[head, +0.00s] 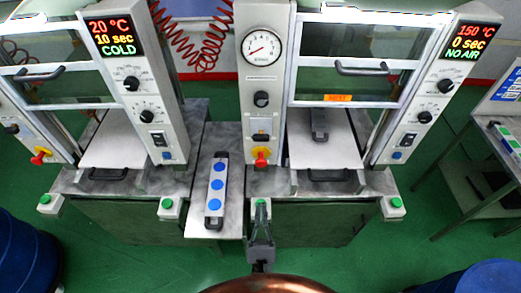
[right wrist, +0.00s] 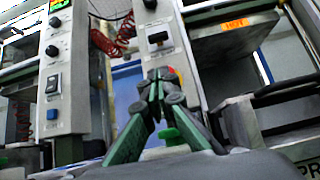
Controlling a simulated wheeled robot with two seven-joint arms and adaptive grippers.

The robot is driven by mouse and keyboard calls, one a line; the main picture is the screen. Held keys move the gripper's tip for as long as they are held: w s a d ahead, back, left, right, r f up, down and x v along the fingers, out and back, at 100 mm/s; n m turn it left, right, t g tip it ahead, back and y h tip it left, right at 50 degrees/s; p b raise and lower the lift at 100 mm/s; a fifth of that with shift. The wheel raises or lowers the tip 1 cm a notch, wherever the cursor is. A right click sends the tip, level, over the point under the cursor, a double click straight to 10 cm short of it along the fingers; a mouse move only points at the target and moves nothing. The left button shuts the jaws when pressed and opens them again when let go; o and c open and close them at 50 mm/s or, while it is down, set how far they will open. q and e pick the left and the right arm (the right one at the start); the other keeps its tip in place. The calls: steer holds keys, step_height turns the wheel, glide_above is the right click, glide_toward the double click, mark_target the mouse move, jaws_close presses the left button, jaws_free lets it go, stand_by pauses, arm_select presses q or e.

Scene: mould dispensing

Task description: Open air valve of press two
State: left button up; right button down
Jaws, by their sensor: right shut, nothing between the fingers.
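The right press has a display (head: 466,44) reading 150 °C, 0 sec, NO AIR. A red air valve knob (head: 261,155) on a yellow base sits low on the panel left of this press, below a dial gauge (head: 262,47). My right gripper (head: 261,205) is shut and empty, in front of and below that knob, apart from it in the head view. In the right wrist view the closed fingertips (right wrist: 158,78) overlap the knob, which shows only as a bit of red behind them; contact cannot be told. My left gripper is not in view.
The left press display (head: 110,34) reads 20 °C, 10 sec, COLD, with its own red valve (head: 40,156). A strip with blue discs (head: 216,185) lies between the presses. Green buttons (head: 167,206) line the front edge. Blue barrels (head: 488,278) stand at the lower corners.

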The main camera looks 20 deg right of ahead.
steer(key=x, duration=0.4)
steer(key=shift+r+p, duration=0.2)
steer(key=shift+p, duration=0.2)
steer(key=p, duration=0.1)
glide_toward(261, 136)
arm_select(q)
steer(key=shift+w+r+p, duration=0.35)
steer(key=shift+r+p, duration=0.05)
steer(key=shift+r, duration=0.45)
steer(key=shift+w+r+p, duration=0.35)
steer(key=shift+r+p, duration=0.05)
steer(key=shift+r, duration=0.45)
arm_select(e)
steer(key=shift+w+d+r, duration=0.25)
steer(key=shift+w+r, duration=0.1)
steer(key=shift+w, duration=0.45)
steer(key=shift+w+d+r, duration=0.25)
steer(key=shift+w+r, duration=0.1)
steer(key=shift+w, duration=0.5)
steer(key=shift+w+d+r, duration=0.25)
steer(key=shift+w+r, duration=0.1)
steer(key=shift+w, duration=0.45)
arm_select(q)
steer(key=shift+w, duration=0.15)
